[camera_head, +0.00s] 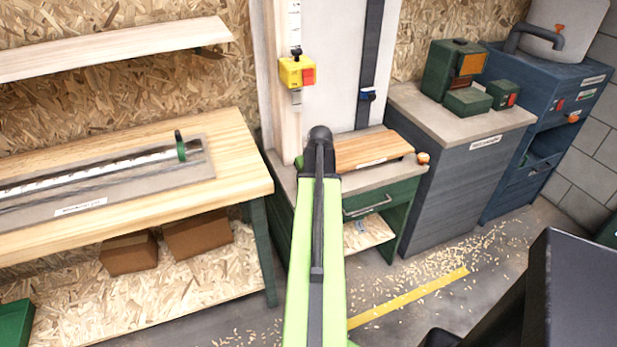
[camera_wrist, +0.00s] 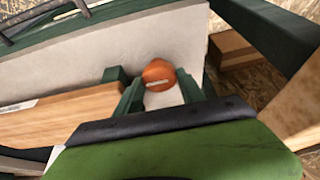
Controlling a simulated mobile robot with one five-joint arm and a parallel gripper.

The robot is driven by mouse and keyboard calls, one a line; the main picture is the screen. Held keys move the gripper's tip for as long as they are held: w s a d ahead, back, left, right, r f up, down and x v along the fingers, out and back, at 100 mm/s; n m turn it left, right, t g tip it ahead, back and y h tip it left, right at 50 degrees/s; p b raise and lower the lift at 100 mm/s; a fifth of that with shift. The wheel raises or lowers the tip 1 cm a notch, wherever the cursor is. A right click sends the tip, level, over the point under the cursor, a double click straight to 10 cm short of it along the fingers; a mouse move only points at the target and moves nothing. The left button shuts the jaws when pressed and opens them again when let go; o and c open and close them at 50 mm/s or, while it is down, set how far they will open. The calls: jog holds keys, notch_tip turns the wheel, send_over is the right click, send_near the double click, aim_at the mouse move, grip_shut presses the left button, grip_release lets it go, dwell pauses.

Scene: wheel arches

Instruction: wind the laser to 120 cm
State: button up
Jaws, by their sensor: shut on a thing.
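A yellow box with a red part (camera_head: 297,72), seemingly the laser, sits on a white vertical scale strip (camera_head: 294,25) on the back panel. The scale's figures are too small to read. My gripper (camera_wrist: 160,92) is shut on an orange knob (camera_wrist: 158,74) with a white mark, at the edge of the small green bench. The dark green fingers stand on both sides of the knob. In the head view my arm hides this knob and most of the gripper.
The small bench bears a wooden board (camera_head: 372,149), with another orange knob (camera_head: 423,158) at its right. A dark strip with a blue slider (camera_head: 367,95) stands behind. A wooden workbench (camera_head: 235,150) is at left, a grey cabinet (camera_head: 455,190) at right. Shavings litter the floor.

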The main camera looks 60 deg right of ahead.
jog(key=m+g, duration=0.1)
jog(key=m, duration=0.1)
jog(key=m+g+h, duration=0.1)
jog(key=m, duration=0.2)
jog(key=shift+w+a+m, duration=0.1)
jog(key=shift+m, duration=0.2)
jog(key=m+g, duration=0.1)
jog(key=m, duration=0.2)
jog(key=m+g, duration=0.1)
jog(key=m, duration=0.2)
jog(key=shift+w+h, duration=0.15)
jog(key=shift+h, duration=0.25)
jog(key=m+g, duration=0.1)
jog(key=m, duration=0.2)
jog(key=m+g+y, duration=0.1)
jog(key=m, duration=0.2)
jog(key=shift+w+m+g, duration=0.15)
jog(key=shift+m+g, duration=0.15)
jog(key=m, duration=0.2)
jog(key=m+g+y, duration=0.1)
jog(key=m, duration=0.2)
jog(key=shift+d+m+y, duration=0.2)
jog(key=shift+m+y, duration=0.1)
jog(key=o, duration=1.3)
jog(key=shift+o, duration=0.3)
